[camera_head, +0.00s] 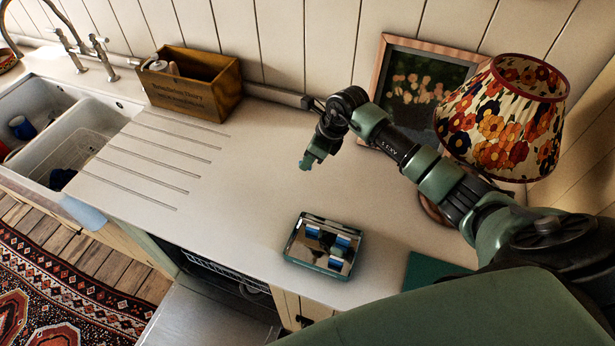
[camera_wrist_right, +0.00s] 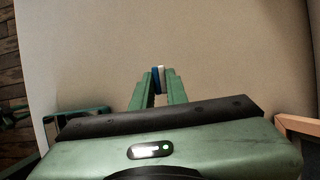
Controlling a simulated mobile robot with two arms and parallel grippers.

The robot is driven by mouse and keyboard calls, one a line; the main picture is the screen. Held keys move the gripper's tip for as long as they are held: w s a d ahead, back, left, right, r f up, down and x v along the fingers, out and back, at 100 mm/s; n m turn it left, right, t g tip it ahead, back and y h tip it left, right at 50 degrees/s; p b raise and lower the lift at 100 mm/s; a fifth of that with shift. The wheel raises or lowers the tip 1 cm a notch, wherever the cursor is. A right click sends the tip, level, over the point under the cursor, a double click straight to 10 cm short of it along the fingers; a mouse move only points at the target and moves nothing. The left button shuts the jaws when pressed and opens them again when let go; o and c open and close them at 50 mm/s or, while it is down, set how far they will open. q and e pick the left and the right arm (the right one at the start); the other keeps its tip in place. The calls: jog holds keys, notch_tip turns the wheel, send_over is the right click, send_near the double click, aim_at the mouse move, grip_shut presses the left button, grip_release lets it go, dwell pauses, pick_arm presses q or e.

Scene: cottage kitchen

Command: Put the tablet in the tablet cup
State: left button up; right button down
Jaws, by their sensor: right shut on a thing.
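The tablet (camera_wrist_right: 159,80), a small blue and white block, is pinched between the fingertips of my right gripper (camera_wrist_right: 158,88) in the right wrist view. In the head view, my right gripper (camera_head: 308,164) hangs over the bare counter; the tablet cannot be made out there. A green-rimmed tin (camera_head: 293,243) lies on the counter nearer the front edge, with shiny insides and several blue and white shapes. I cannot make out a tablet cup in either view. My left gripper is not in view.
The dishwasher door (camera_head: 212,316) is open below the counter, with a rack (camera_head: 208,266) inside. A wooden box (camera_head: 205,86), a picture frame (camera_head: 382,62) and a flowered lamp (camera_head: 512,115) stand at the back. A sink (camera_head: 108,118) is at left. The middle counter is clear.

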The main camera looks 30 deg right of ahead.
aim_at(303, 182)
notch_tip(303, 182, down, 7)
jog(key=b, duration=0.3)
jog(key=shift+f+b, duration=0.1)
jog(key=shift+b, duration=0.25)
jog(key=c, duration=1.4)
grip_release()
